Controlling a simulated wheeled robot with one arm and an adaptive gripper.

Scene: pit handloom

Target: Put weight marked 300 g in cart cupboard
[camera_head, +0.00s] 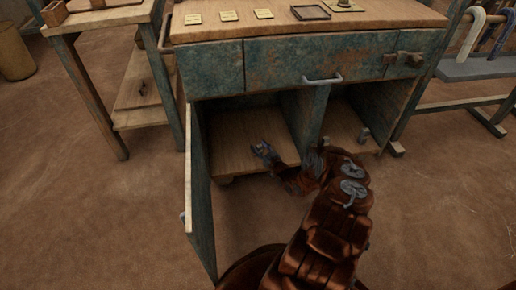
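The cart cupboard (249,128) is a worn blue-green cabinet under a wooden top, with its left door (201,190) swung open. My gripper (260,147) is small in view, inside the left compartment just above its wooden floor. Its grey fingers look spread, with nothing visible between them. A small grey upright piece (364,136), weight-like, stands on the floor of the right compartment, apart from my gripper. Any marking on it is too small to read, so I cannot tell whether it is the 300 g weight. My arm hides part of the cupboard's front edge.
A drawer with a metal handle (322,80) is shut above the compartments. Several small cards (228,16) and a dark-rimmed tray (310,12) lie on the top. A wooden side table (100,17) stands left; a rack with hanging yarn (472,35) stands right.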

